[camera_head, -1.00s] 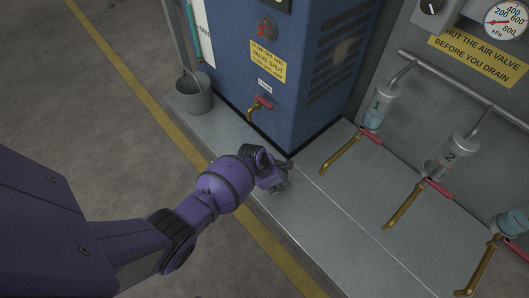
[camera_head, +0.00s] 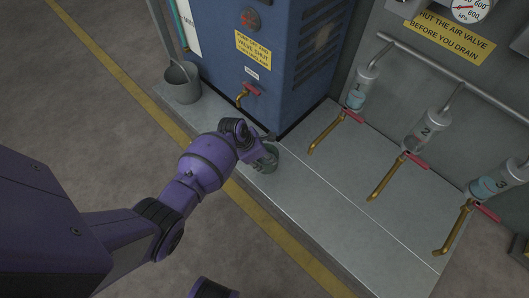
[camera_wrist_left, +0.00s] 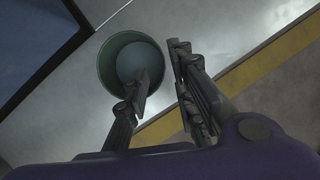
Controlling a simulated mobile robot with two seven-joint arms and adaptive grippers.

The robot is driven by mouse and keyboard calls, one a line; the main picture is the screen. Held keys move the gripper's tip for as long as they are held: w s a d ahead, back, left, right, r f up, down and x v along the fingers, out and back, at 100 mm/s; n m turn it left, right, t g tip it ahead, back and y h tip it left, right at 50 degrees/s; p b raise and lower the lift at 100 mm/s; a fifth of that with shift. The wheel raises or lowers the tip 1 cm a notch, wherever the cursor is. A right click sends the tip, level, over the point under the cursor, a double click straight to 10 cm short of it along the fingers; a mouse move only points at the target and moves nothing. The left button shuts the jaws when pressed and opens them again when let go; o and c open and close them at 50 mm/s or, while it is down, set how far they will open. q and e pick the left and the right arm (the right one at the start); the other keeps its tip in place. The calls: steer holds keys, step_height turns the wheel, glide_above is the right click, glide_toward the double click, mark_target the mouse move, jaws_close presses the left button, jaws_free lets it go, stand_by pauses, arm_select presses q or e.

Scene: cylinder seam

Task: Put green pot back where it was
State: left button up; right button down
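The green pot (camera_head: 268,163) stands on the grey plinth near the blue cabinet's corner, partly hidden behind my left gripper (camera_head: 265,148). In the left wrist view I look down into the round, open pot (camera_wrist_left: 113,62), which looks empty. In that view my left gripper (camera_wrist_left: 162,82) has one finger over the pot's opening and the other outside its right rim. The fingers are apart, with the rim between them and gaps showing. My right gripper is not in view.
A grey bucket (camera_head: 183,83) stands on the plinth (camera_head: 310,205) to the left of the blue cabinet (camera_head: 275,55). A brass tap (camera_head: 243,97) juts from the cabinet. Three numbered filters with brass drain pipes (camera_head: 385,178) stand to the right. The plinth's front is clear.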

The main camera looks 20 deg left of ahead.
arm_select(q)
steer(key=p+v, duration=0.1)
steer(key=v, duration=0.3)
steer(key=shift+s+p, duration=0.15)
steer(key=shift+p, duration=0.25)
steer(key=s+a+f+m+y, duration=0.1)
steer(key=s+a+f+m, duration=0.15)
steer(key=s+m, duration=0.75)
steer(key=s+a+f+m+y, duration=0.1)
steer(key=s+f+m, duration=0.25)
steer(key=s, duration=1.35)
steer(key=s+d+r+m+t, duration=0.1)
steer(key=s+d+r+m, duration=0.1)
steer(key=s+r+m, duration=0.5)
steer(key=s+d+r+m+t+y, duration=0.1)
steer(key=s+r+m, duration=0.6)
steer(key=s, duration=0.8)
steer(key=shift+d+r, duration=0.25)
steer(key=shift+d, duration=0.3)
steer(key=shift+m, duration=0.25)
